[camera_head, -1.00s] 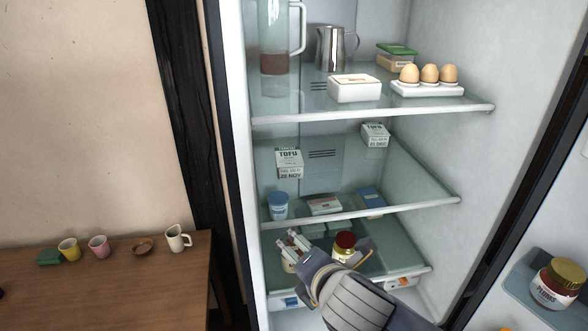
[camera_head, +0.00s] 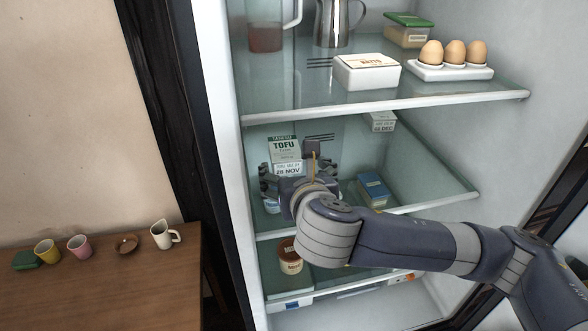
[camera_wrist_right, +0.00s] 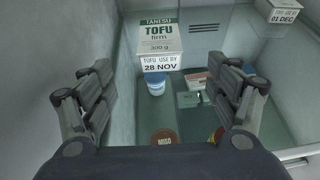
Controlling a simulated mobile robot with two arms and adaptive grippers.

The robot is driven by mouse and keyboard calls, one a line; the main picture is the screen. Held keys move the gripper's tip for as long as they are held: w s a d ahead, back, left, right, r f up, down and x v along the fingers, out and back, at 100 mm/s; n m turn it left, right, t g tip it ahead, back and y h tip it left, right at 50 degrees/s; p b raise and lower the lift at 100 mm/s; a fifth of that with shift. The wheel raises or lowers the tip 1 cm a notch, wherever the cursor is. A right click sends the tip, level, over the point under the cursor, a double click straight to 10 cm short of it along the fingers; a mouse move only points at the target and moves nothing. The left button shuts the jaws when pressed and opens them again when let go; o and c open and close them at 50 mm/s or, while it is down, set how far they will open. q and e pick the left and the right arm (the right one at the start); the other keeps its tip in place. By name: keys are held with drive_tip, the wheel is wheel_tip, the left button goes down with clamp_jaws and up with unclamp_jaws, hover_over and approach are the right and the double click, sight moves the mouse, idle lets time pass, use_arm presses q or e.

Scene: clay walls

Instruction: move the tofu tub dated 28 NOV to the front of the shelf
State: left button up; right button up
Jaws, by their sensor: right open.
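The white tofu tub with a green-banded label (camera_head: 286,149) and a 28 NOV date stands at the left of the middle fridge shelf. It also shows upright in the right wrist view (camera_wrist_right: 160,38), with its date readable. My right gripper (camera_head: 291,172) is open in front of the tub and hides its lower part in the head view. In the wrist view my right gripper (camera_wrist_right: 162,92) has its fingers spread, with the tub beyond and between them and nothing held. My left gripper is not in view.
A second tofu tub (camera_wrist_right: 283,10), dated 01 DEC, stands back right. A blue box (camera_head: 372,190) lies on the middle shelf. A blue-lidded cup (camera_wrist_right: 156,84) shows below the 28 NOV tub. The upper shelf's front edge (camera_head: 390,105) runs above my arm.

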sight(288, 160)
drive_tip(key=shift+w, duration=0.15)
drive_tip(key=p+x, duration=0.2)
drive_tip(key=x, duration=0.4)
drive_tip(key=shift+w+a, duration=0.1)
drive_tip(key=shift+w, duration=0.15)
drive_tip(key=p+x, duration=0.1)
drive_tip(key=x, duration=0.2)
drive_tip(key=shift+w+f, duration=0.15)
drive_tip(key=shift+f, duration=0.05)
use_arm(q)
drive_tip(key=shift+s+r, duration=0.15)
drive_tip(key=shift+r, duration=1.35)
use_arm(e)
drive_tip(key=shift+w+a+f, duration=0.15)
drive_tip(key=shift+w+f, duration=0.1)
drive_tip(key=shift+w, duration=0.2)
drive_tip(key=c, duration=1.4)
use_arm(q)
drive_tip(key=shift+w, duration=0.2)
